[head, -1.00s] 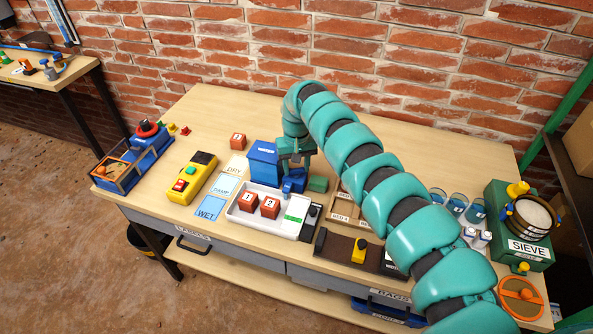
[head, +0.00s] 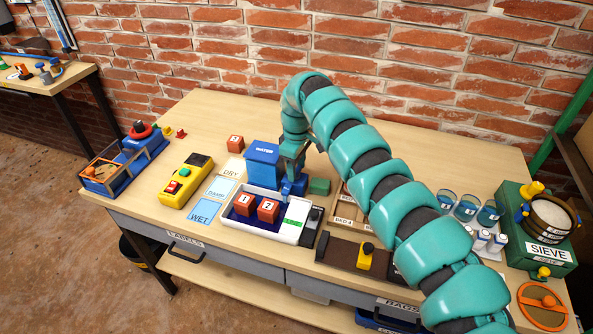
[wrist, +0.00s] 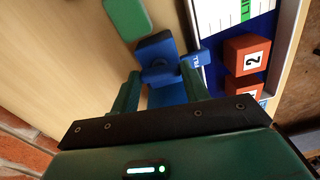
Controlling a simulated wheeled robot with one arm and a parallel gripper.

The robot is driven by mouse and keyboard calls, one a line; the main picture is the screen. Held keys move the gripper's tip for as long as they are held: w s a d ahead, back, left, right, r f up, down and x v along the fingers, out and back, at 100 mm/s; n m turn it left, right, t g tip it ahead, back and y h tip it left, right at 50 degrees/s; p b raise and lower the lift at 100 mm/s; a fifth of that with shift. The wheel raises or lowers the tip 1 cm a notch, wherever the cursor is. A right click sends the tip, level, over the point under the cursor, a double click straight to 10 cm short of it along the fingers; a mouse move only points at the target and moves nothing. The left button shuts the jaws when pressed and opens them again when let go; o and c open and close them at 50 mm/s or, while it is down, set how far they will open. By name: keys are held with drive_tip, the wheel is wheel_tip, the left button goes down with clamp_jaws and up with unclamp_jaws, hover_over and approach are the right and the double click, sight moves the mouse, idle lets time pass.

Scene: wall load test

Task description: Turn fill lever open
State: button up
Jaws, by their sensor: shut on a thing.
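The blue water tank (head: 264,160) stands at the back edge of the white tray (head: 240,224). The fill lever (wrist: 160,70) is the blue part at the tank's right front, with a partly hidden label beside it. My gripper (wrist: 161,84) is shut on the lever, one green finger on each side, in the wrist view. In the head view my gripper (head: 294,166) comes down over it from above, hiding part of it. Red bricks marked 1 (head: 244,203) and 2 (head: 268,210) stand in the tray, whose floor is covered in dark blue, apparently water.
A green block (head: 319,186) lies close to the right of the lever. The yellow control box (head: 186,180) and the DRY, DAMP and WET cards (head: 204,211) are left of the tray. Glass jars (head: 467,207) and the SIEVE unit (head: 538,250) stand at right.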

sight(297, 170)
drive_tip(key=shift+n, duration=0.7)
drive_tip(key=shift+b, duration=0.3)
drive_tip(key=o, duration=0.7)
drive_tip(key=shift+r, duration=0.1)
wheel_tip(297, 170, up, 17)
drive_tip(key=p, duration=0.1)
drive_tip(key=shift+r+p, duration=0.15)
drive_tip(key=shift+p, duration=0.15)
